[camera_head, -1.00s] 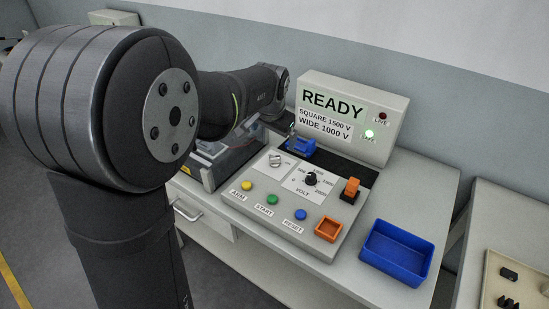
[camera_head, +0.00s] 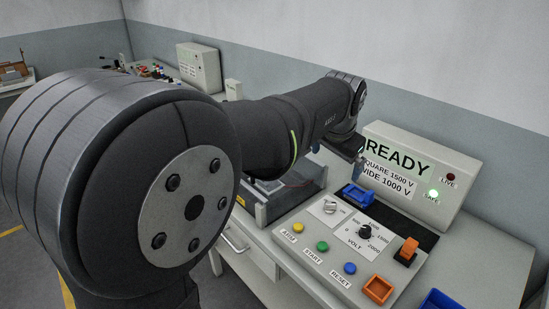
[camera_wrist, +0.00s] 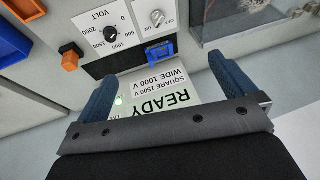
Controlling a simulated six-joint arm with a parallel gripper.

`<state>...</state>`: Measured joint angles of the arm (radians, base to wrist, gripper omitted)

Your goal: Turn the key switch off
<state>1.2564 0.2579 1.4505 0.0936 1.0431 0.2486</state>
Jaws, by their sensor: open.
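The key switch (camera_head: 329,207) is a small silver key knob on a white plate on the sloped control panel, left of the black VOLT dial. It also shows at the top of the upside-down wrist view (camera_wrist: 157,17), with ON and OFF printed beside it. Its exact angle is hard to read. My gripper (camera_wrist: 162,68) is open and empty, its two blue fingers spread wide above the panel. The blue fixture (camera_wrist: 161,51) and the display lie between the fingers in that view; the key is beyond the fingertips. In the head view my arm partly hides the gripper.
The display box (camera_head: 412,168) reads READY, with the green SAFE lamp (camera_head: 433,195) lit and the red LIVE lamp dark. An orange rocker (camera_head: 409,248), an orange tray (camera_head: 378,289) and yellow, green and blue buttons are on the panel. A blue bin (camera_head: 440,300) stands at right.

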